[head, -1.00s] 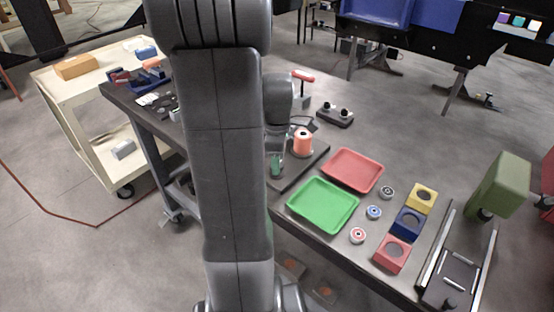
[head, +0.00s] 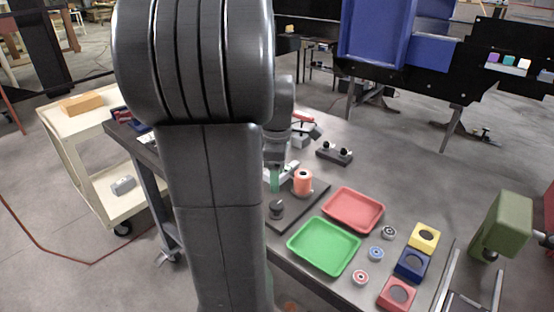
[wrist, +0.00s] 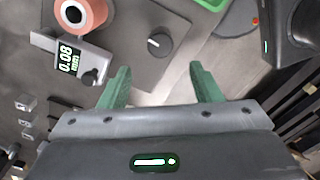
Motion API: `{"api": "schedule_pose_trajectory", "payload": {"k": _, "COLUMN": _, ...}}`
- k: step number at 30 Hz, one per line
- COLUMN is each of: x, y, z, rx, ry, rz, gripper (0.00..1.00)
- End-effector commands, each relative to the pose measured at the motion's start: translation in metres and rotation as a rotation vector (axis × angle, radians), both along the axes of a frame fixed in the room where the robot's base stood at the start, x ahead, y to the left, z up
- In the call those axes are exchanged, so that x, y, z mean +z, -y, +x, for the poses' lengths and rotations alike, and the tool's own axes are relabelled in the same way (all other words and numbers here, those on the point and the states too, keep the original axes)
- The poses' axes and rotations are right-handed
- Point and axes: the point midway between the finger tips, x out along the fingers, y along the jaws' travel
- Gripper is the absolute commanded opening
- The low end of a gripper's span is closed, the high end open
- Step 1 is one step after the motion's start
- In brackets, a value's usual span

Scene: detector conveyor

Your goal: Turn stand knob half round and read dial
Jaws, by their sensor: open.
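The stand knob (wrist: 160,44) is a dark round knob with a white mark, on a grey base plate in the wrist view. It also shows in the head view (head: 277,209), near the plate's front corner. The dial (wrist: 68,57) is a grey block with a lit display reading 0.08 mm, left of the knob. An orange spool (wrist: 82,12) is beside it, also visible in the head view (head: 303,183). My gripper (wrist: 161,82) has green fingers, open and empty. The knob appears ahead of the fingers, between their lines and apart from them.
On the dark table are a green tray (head: 324,264), a red tray (head: 381,209), small round parts and coloured blocks (head: 411,265). A black two-knob box (head: 334,154) stands behind. A cream cart (head: 83,143) stands left. My arm covers part of the table.

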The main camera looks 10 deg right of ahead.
Motion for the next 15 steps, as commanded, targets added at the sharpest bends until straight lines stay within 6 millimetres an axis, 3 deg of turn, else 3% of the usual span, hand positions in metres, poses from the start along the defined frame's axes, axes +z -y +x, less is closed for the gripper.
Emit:
{"api": "schedule_pose_trajectory", "payload": {"k": 6, "x": 0.037, "y": 0.0, "z": 0.001, "rx": 0.0, "ry": 0.003, "rz": 0.0, "gripper": 0.58}}
{"api": "schedule_pose_trajectory", "payload": {"k": 15, "x": 0.048, "y": 0.0, "z": 0.0, "rx": 0.0, "ry": -0.001, "rz": 0.0, "gripper": 0.58}}
